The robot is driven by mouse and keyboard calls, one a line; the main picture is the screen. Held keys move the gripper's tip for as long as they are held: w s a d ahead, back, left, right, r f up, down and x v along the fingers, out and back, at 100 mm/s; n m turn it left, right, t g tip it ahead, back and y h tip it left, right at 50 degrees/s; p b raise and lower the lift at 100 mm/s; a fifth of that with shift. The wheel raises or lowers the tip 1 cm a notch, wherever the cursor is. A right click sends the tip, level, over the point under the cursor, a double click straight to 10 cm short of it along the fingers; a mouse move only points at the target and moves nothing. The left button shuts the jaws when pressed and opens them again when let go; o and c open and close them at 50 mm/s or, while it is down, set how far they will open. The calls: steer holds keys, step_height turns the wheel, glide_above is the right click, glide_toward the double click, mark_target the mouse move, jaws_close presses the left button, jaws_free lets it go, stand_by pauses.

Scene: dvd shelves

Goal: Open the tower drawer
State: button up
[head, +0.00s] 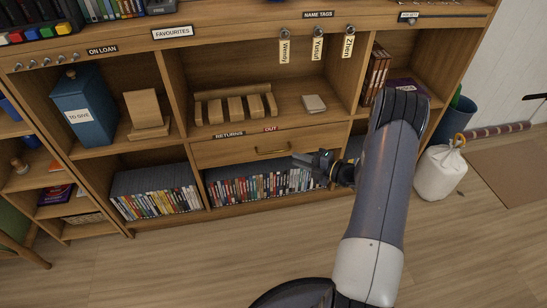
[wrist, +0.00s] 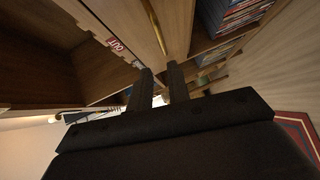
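A wooden drawer (head: 240,149) with a brass bar handle (head: 273,151) sits in the middle column of the shelf unit, under the RETURNS and OUT labels. Its front looks flush with the unit, so it appears closed. My gripper (head: 300,161) is just right of the handle in the head view, close to the drawer front. In the wrist view my gripper (wrist: 161,78) has its two dark fingers apart with a gap between them, and nothing shows held. The brass handle (wrist: 152,24) runs beyond the fingertips there, apart from them. No drawer is labelled as the tower drawer.
Rows of DVDs (head: 262,187) fill the shelf below the drawer. A wooden rack (head: 235,108) stands above it. A blue TO GIVE box (head: 85,104) is at left. A white bag (head: 440,172) and a blue bin (head: 457,115) stand at right. The front floor is clear.

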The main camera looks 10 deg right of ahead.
mark_target(275, 151)
steer(key=shift+m, duration=0.3)
steer(key=b+x, duration=0.1)
steer(key=x, duration=0.2)
steer(key=b+x, duration=0.1)
steer(key=x, duration=0.6)
steer(key=shift+w+f+b, duration=0.35)
steer(key=shift+w+b, duration=0.05)
steer(key=shift+w, duration=0.1)
jaws_close()
